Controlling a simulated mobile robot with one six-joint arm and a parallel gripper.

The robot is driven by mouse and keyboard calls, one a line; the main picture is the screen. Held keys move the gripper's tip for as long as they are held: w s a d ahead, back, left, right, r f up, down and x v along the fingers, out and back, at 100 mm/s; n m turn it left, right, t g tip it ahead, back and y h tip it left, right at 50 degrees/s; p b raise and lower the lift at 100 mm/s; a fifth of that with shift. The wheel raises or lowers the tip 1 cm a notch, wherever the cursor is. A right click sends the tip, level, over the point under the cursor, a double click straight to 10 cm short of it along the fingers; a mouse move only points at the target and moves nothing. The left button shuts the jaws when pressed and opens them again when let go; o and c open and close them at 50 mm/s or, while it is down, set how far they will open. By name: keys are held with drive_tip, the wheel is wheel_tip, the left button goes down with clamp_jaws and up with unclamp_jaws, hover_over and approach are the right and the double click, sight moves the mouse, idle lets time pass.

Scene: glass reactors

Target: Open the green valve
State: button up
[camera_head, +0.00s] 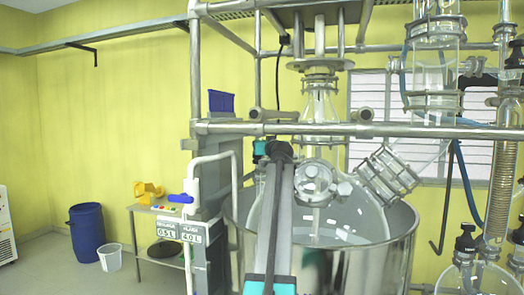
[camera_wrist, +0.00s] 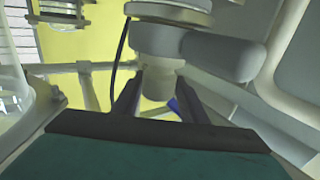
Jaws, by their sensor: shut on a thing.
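No green valve can be made out for certain in either view. In the wrist view, my gripper (camera_wrist: 159,88) has its two dark fingers on either side of a pale grey cylindrical piece (camera_wrist: 158,72), and it is shut on it. This piece hangs below a larger grey rounded body (camera_wrist: 190,48). No green shows on it. In the head view, my arm reaches up in front of the reactor, and its links hide the fingers and what they hold.
A glass reactor vessel (camera_head: 335,222) sits in a steel pot (camera_head: 375,262) behind my arm. A metal rail (camera_head: 400,130) crosses above. A white pipe (camera_head: 213,158) with a blue handle (camera_head: 180,198) stands left. A blue barrel (camera_head: 87,232) and side table (camera_head: 150,250) are farther left.

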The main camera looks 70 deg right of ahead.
drive_tip(key=shift+t+b, duration=0.3)
drive_tip(key=shift+b, duration=0.15)
drive_tip(key=o, duration=0.9)
drive_tip(key=shift+c, duration=0.2)
drive_tip(key=p, duration=0.2)
drive_tip(key=g+p, duration=0.1)
drive_tip(key=p, duration=0.1)
drive_tip(key=shift+a+r+m+g+h, duration=0.1)
drive_tip(key=shift+r+m+g+h, duration=0.05)
drive_tip(key=shift+m+g+h, duration=0.2)
drive_tip(key=shift+m+g+h+p, duration=0.25)
drive_tip(key=shift+m+g+p, duration=0.1)
drive_tip(key=shift+p, duration=0.6)
drive_tip(key=m+g+h+p, duration=0.1)
drive_tip(key=g+p, duration=0.1)
drive_tip(key=p, duration=0.4)
drive_tip(key=shift+m+g+p, duration=0.3)
drive_tip(key=shift+m+p, duration=0.1)
drive_tip(key=shift+w+f, duration=0.1)
drive_tip(key=shift+f, duration=0.1)
drive_tip(key=shift+g, duration=0.3)
drive_tip(key=shift+m+g+h, duration=0.4)
drive_tip(key=shift+m+g, duration=0.1)
drive_tip(key=shift+g, duration=0.1)
